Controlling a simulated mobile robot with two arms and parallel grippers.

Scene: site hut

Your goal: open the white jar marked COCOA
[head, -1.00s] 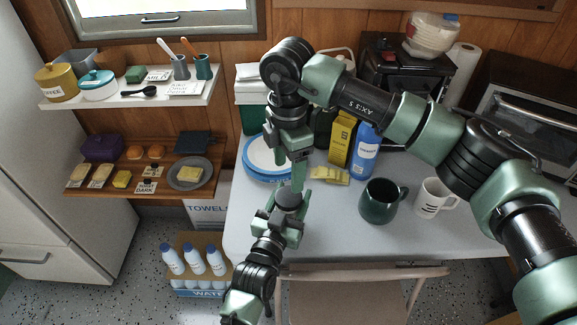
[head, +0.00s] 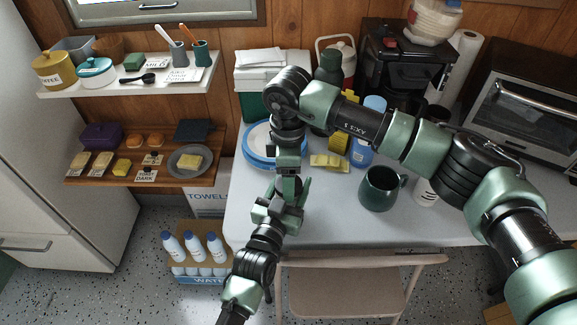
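A white jar with a teal lid (head: 95,72) stands on the white wall shelf at the upper left, its lid on; its label is too small to read. My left gripper (head: 289,188) is over the near left part of the table, far to the right of the jar. Its fingers look spread, with nothing seen held. My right gripper (head: 288,168) hangs close above it, beside the blue-rimmed plates. Its fingertips overlap the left gripper, so their opening is unclear. Both grippers are well away from the jar.
A yellow jar marked COFFEE (head: 53,71) stands left of the white jar; a brown pot (head: 109,47) is behind it and a black spoon (head: 136,78) beside it. A lower wooden shelf (head: 190,180) holds food. A chair (head: 345,292) and bottle crate (head: 203,279) stand in front.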

